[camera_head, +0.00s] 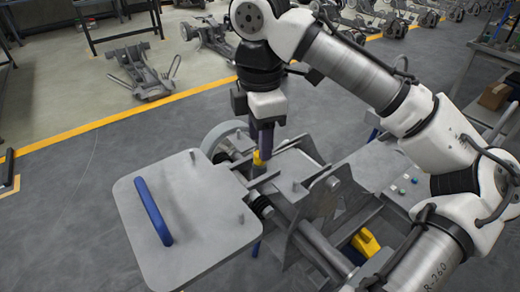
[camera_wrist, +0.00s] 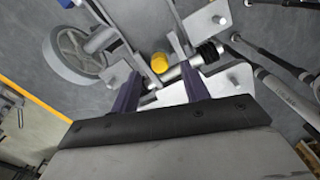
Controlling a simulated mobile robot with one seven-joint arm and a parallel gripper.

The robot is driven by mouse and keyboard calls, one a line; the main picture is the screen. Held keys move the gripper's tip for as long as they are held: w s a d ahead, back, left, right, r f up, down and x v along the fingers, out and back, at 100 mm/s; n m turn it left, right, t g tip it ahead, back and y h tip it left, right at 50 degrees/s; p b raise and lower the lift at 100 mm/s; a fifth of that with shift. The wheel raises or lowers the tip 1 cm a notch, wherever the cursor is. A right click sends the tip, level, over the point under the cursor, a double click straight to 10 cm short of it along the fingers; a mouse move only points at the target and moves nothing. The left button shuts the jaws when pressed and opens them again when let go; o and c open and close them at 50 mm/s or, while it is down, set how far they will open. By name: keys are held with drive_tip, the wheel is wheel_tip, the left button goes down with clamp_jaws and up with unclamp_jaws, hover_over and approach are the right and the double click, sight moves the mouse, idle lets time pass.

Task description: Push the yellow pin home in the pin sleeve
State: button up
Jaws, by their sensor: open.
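The yellow pin (camera_head: 259,157) stands on the grey chassis fixture, just below my gripper (camera_head: 265,144) in the head view. In the wrist view the round top of the yellow pin (camera_wrist: 159,63) shows between and a little beyond the fingertips of my gripper (camera_wrist: 161,74). My gripper is open, pointing down, with dark purple fingers spread and nothing between them that I can see held. The pin sleeve is hidden or too small to make out under the pin, so I cannot tell how deep the pin sits. Whether a finger touches the pin is unclear.
A grey plate with a blue handle (camera_head: 152,211) lies left of the pin. A wheel (camera_head: 222,139) is behind it. Another yellow part (camera_head: 366,243) sits lower on the fixture. A grey box with buttons (camera_head: 402,187) stands to the right. Open floor lies at left.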

wheel_tip(320, 180, up, 10)
idle(0.3)
drive_tip(key=shift+s+f, duration=0.1)
drive_tip(key=shift+f, duration=0.05)
